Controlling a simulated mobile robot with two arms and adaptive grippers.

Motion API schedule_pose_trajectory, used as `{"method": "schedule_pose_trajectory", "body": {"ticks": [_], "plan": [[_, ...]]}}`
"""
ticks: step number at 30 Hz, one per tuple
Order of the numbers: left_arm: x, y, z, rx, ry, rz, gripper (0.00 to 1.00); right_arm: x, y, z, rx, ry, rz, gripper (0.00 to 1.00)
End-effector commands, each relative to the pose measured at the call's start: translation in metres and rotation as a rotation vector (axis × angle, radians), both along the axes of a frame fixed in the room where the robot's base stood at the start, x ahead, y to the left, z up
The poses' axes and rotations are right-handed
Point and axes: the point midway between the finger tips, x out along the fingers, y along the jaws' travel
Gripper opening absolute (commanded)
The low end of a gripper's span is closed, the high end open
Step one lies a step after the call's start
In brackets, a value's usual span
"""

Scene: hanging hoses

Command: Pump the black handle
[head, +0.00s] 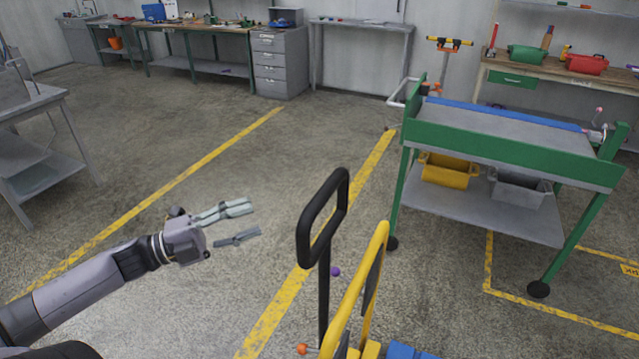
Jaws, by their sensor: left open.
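The black handle (305,232) is an upright loop on a black shaft, in the middle of the head view. It stands beside a yellow curved frame (352,292) at the bottom centre. My left gripper (256,219) is open and empty, to the left of the handle. Its two grey fingers point right, toward the handle, with a gap between fingertips and handle. The lower end of the handle's shaft is hidden at the bottom of the picture. My right gripper is not in view.
A green and grey cart (500,145) with a yellow bin (447,172) and a grey bin (518,190) stands at the right. A grey table (30,108) is at the left edge. Workbenches line the back wall. The floor left of the handle is open.

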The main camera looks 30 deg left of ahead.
Motion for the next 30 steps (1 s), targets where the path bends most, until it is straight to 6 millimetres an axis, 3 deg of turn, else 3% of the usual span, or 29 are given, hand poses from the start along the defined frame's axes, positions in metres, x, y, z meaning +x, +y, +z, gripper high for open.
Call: {"method": "schedule_pose_trajectory", "body": {"ticks": [11,30], "plan": [[0.047,-0.039,0.010,-0.002,-0.003,0.003,0.43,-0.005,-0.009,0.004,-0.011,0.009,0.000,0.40],[0.114,-0.097,0.023,-0.005,0.000,0.006,0.43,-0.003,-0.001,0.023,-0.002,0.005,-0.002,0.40]]}}
